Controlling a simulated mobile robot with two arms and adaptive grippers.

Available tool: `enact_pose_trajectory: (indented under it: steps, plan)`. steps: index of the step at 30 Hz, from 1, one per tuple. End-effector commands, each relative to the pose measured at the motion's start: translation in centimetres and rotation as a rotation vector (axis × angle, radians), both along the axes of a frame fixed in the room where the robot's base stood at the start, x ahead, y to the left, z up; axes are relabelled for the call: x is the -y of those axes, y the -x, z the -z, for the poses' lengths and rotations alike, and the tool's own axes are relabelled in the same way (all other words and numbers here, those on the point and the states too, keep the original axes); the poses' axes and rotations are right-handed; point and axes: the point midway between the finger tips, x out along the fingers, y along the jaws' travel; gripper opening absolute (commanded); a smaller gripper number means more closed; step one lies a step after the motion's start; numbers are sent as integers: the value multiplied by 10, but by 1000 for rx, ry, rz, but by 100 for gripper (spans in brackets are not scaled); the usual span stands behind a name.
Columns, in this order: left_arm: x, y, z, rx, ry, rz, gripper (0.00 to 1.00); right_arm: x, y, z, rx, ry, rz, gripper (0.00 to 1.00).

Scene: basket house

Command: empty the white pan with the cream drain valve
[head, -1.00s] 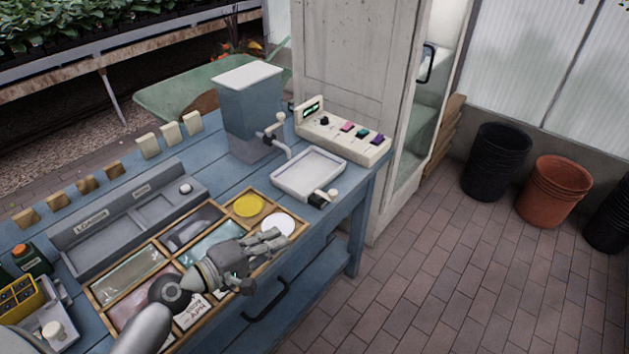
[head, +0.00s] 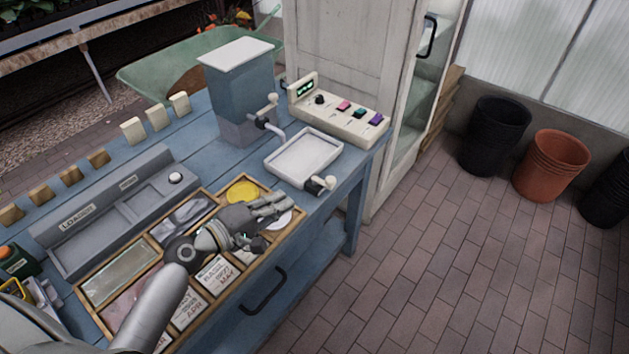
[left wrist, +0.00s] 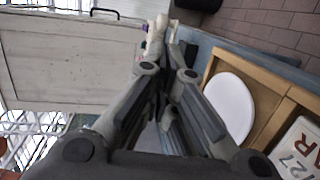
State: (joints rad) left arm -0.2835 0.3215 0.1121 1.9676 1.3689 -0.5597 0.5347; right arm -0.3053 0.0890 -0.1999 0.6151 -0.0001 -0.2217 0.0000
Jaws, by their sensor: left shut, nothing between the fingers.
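The white pan (head: 303,158) sits at the bench's right end, under the spout of a grey-blue hopper (head: 240,90). Its inside looks pale and even; I cannot tell what it holds. The cream drain valve (head: 327,183) with dark fittings is at the pan's front right corner. My left gripper (head: 280,204) is shut and empty, over the seed tray's right end, short of the pan and apart from the valve. In the left wrist view its fingers (left wrist: 165,60) are together, with a cream shape beyond the tips that I cannot identify surely. My right gripper is out of view.
A wooden compartment tray (head: 205,330) with cards and discs lies below my left arm. A cream control box (head: 345,112) with coloured switches stands behind the pan, near a cabinet (head: 335,60). Pots (head: 551,165) stand on the open brick floor at right.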

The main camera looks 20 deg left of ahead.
Motion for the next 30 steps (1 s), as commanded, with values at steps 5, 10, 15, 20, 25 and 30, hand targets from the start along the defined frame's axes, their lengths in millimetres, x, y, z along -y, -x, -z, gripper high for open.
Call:
enact_pose_trajectory:
  steps: [5, 10, 15, 20, 25, 30]
  plan:
    - [16, -29, 2, 1, 3, -1, 0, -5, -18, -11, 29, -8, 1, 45]
    - [31, -56, 8, 2, 3, 0, 0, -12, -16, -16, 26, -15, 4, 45]
    - [43, -77, 13, -1, 1, 1, 0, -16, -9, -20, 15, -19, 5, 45]
    - [49, -89, 16, -1, 0, 0, 0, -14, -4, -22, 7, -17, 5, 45]
    - [52, -94, 18, 0, 0, 1, 0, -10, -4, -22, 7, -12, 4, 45]
    - [52, -94, 18, -1, 0, 1, 0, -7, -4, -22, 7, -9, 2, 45]
